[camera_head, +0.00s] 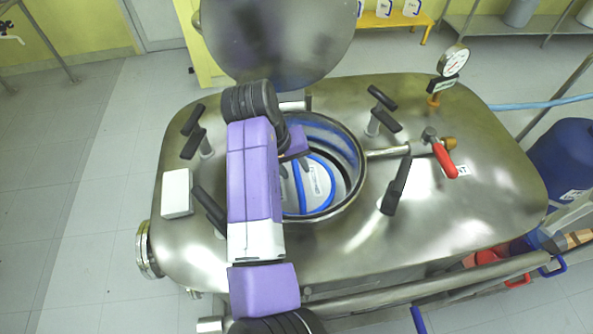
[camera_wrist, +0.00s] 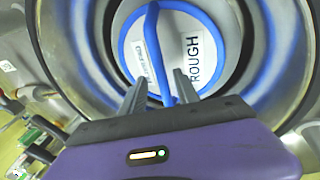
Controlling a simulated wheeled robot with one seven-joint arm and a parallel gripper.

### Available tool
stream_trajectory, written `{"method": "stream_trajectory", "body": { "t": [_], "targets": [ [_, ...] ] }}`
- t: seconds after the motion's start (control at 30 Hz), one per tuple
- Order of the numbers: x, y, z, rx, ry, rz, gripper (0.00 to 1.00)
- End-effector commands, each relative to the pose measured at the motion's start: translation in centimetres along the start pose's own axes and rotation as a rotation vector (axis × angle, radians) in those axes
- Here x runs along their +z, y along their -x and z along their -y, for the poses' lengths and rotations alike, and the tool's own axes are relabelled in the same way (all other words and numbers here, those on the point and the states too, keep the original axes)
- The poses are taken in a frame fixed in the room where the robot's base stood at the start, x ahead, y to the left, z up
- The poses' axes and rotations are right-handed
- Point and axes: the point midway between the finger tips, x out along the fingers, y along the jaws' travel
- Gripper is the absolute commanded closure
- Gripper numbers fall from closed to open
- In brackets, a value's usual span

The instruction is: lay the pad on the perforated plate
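A round white pad (camera_wrist: 205,58) with a blue rim, a blue strap across it and the word ROUGH shows in the wrist view. It also shows inside the round vessel opening (camera_head: 318,180) in the head view, partly hidden by my arm. My gripper (camera_wrist: 160,85) is over the pad with its two fingers apart. The blue strap (camera_wrist: 156,50) runs between the fingers, with gaps seen on both sides. I cannot tell how far the fingertips are above the pad. The perforated plate is not visible.
The steel vessel top (camera_head: 440,210) carries black clamp handles (camera_head: 397,187), a red-handled valve (camera_head: 443,158), a pressure gauge (camera_head: 453,62) and a white box (camera_head: 177,193). The round lid (camera_head: 275,40) stands open behind the opening. Blue drum (camera_head: 565,160) at right.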

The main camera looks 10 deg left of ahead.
Motion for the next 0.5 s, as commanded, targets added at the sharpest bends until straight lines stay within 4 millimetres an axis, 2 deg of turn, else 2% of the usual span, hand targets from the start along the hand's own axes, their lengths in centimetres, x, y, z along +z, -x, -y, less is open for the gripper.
{"method": "stream_trajectory", "body": {
  "t": [0.1, 0.3, 0.5],
  "targets": [
    [-0.1, 2.7, 0.0, 0.0, -0.001, -0.004, 0.63],
    [-0.1, 6.5, 0.0, 0.0, -0.001, -0.003, 0.63],
    [-0.1, 8.6, 0.0, 0.0, 0.0, -0.002, 0.63]
  ]
}}
